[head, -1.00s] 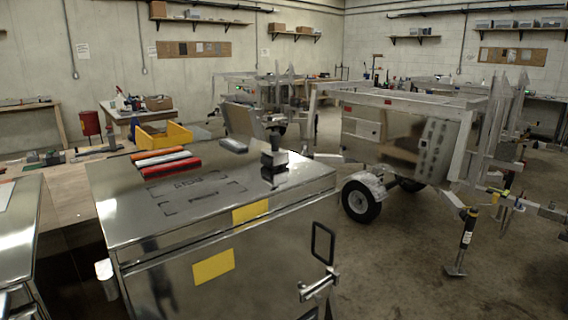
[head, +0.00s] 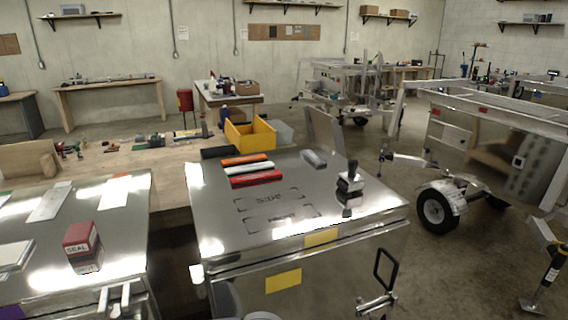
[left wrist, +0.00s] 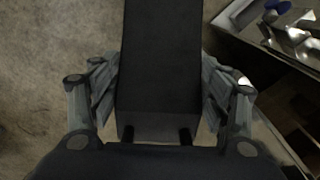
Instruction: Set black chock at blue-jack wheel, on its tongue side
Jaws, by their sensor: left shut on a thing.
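In the left wrist view my left gripper (left wrist: 160,100) is shut on a long black block, the black chock (left wrist: 160,55), with fingers on both its sides. Beyond the chock lies the concrete floor. In the head view a trailer wheel (head: 436,213) with a pale hub stands on the floor at right, under a silver fender. A jack (head: 550,268) with a dark tube and flat foot stands right of it; I cannot make out any blue on it. My right gripper is not in view.
A metal cabinet (head: 215,215) with red, white and orange bars and a black-handled stamp (head: 349,190) on top fills the middle. A second metal top (head: 125,215) holds a red SEAL block (head: 82,245). Floor (head: 450,275) near the wheel looks clear.

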